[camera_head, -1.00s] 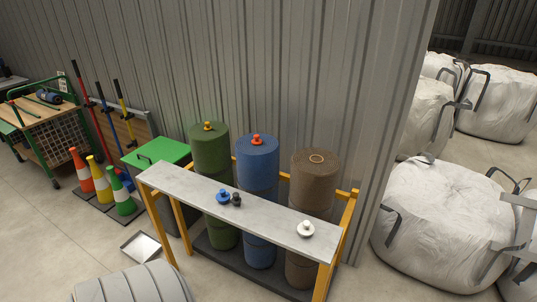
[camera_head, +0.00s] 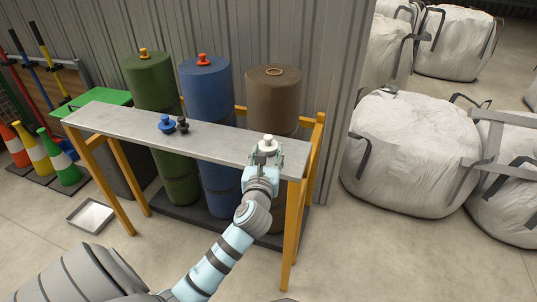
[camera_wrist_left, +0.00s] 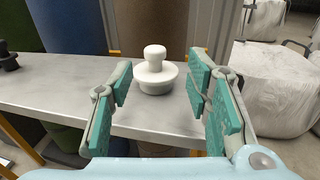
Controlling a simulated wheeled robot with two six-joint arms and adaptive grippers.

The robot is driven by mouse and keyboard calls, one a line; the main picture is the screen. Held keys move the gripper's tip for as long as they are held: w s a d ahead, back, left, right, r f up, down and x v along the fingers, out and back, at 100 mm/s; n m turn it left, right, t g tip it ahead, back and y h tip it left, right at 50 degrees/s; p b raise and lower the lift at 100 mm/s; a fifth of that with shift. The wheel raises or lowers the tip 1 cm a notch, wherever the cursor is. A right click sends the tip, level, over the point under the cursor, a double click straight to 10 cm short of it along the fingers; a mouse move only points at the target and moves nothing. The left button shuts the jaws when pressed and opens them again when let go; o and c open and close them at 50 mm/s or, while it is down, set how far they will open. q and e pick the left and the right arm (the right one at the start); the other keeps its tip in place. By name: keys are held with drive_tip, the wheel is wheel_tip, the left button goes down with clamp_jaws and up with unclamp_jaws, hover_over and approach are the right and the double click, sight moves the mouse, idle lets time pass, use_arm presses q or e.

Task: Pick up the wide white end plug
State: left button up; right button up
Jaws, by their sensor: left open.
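The wide white end plug (camera_head: 267,145) stands upright on the grey shelf top near its right end. In the left wrist view the plug (camera_wrist_left: 155,72) shows a round knob above a wide flange. My left gripper (camera_head: 266,155) is at the shelf's front edge, just in front of the plug. In the left wrist view the left gripper (camera_wrist_left: 158,88) is open, its green-padded fingers on either side of the view of the plug, with clear gaps to it. The plug appears just beyond or between the fingertips. My right gripper is not in view.
The grey shelf top (camera_head: 215,147) has a blue plug (camera_head: 166,124) and a dark plug (camera_head: 183,125) to the left. Behind stand a green roll (camera_head: 150,80), a blue roll (camera_head: 205,90) and a brown roll (camera_head: 274,100). The shelf between the plugs is clear.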

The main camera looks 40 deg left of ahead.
sight(267, 140)
use_arm(q)
drive_tip(key=shift+b+x, duration=0.3)
drive_tip(key=shift+x, duration=0.95)
drive_tip(key=b+x, duration=0.1)
drive_tip(key=x, duration=0.1)
drive_tip(key=b+x, duration=0.1)
drive_tip(key=x, duration=0.1)
drive_tip(key=shift+s+a+r, duration=0.1)
drive_tip(key=shift+a+r, duration=0.05)
drive_tip(key=shift+a, duration=0.25)
drive_tip(key=shift+w+a, duration=0.15)
drive_tip(key=shift+w, duration=0.15)
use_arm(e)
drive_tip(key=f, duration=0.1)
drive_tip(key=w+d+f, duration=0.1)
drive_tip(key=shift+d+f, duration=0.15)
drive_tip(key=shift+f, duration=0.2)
use_arm(q)
clamp_jaws()
